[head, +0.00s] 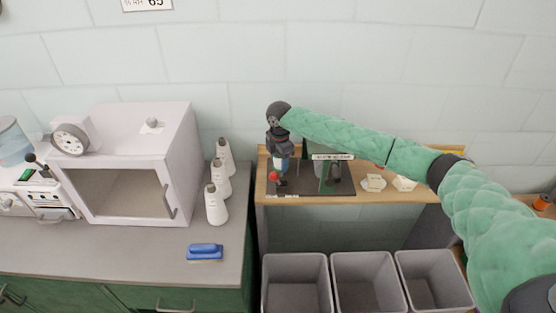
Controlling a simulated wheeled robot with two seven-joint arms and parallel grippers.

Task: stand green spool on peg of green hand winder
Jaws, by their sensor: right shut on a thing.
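My right arm reaches in from the right, and its right gripper (280,172) points down over the left part of a dark board on the shelf. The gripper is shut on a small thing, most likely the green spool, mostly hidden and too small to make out. A red knob-like spot (273,177) shows beside the fingertips. The peg cannot be made out. My left gripper is not in view.
A wooden shelf (390,196) carries the dark board (310,188) and pale items on plates (374,183). Grey bins (297,283) stand below it. Left are white cones (216,205), a blue brush (205,252) and a pale oven-like box (190,150).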

